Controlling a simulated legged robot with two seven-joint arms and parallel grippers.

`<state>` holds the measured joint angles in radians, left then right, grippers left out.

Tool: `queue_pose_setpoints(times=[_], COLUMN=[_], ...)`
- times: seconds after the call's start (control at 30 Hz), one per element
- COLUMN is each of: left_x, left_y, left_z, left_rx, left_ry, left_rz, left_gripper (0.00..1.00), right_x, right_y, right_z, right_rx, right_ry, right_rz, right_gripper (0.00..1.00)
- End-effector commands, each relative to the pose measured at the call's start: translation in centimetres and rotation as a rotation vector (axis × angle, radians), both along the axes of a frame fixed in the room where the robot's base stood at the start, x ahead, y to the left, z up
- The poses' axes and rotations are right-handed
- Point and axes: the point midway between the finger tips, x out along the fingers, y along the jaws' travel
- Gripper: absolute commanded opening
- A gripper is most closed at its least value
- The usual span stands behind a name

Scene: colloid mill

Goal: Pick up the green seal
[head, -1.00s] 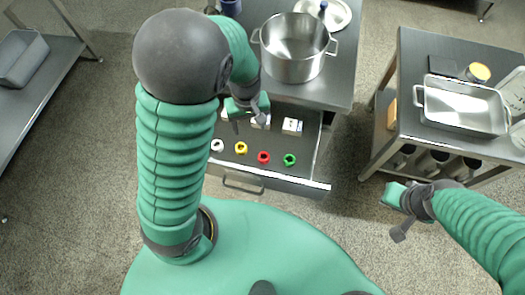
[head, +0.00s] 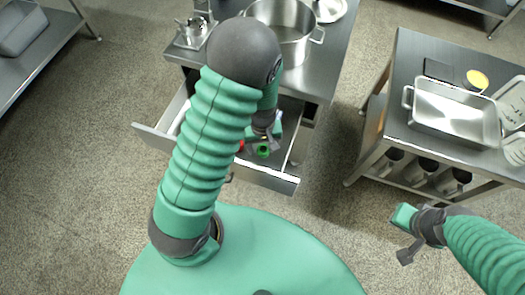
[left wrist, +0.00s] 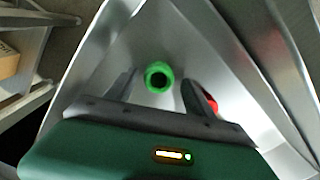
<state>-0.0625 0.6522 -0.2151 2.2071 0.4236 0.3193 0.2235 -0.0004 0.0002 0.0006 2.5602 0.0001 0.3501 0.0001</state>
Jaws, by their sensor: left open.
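The green seal (head: 263,152), a small ring, lies in the open drawer (head: 270,178) in the head view. In the left wrist view the green seal (left wrist: 158,77) shows just beyond and between the fingertips, apart from them. My left gripper (left wrist: 158,85) is open and empty, above the drawer; in the head view the left gripper (head: 262,140) is right beside the seal and partly hidden by its arm. The red seal (left wrist: 210,100) is partly hidden behind one finger. My right gripper (head: 405,235) hangs over the floor at the right; its jaw opening is unclear.
Steel drawer walls (left wrist: 262,80) rise close around the left gripper. A large pot (head: 285,30) stands on the counter above the drawer. A second table (head: 385,120) at the right bears a steel pan (head: 452,110). The floor between the tables is clear.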

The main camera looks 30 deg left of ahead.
Motion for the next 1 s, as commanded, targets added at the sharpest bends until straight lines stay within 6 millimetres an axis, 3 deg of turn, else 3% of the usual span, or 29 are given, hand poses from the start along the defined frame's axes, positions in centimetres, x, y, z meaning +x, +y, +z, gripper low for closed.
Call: queue_pose_setpoints(times=[0.1, 0.57, 0.83, 1.0], left_x=[0.0, 0.0, -0.1, 0.0], left_y=[-0.1, 0.1, 0.1, 0.1], left_z=[0.2, 0.1, 0.6, 4.3], left_rx=[0.001, 0.000, 0.001, 0.001], left_ry=[-0.001, 0.001, 0.002, -0.002], left_rz=[-0.002, 0.000, 0.000, -0.002], left_gripper=[0.60, 0.00, 0.00, 0.00], right_x=[0.0, 0.0, 0.0, 0.0], right_y=[0.0, 0.0, 0.0, 0.0], right_z=[0.1, 0.1, 0.4, 2.3], right_rx=[0.000, 0.000, 0.000, 0.000], right_ry=[0.000, 0.000, 0.000, 0.000], right_rz=[-0.001, -0.001, -0.001, -0.001], right_gripper=[0.20, 0.20, 0.20, 0.20])
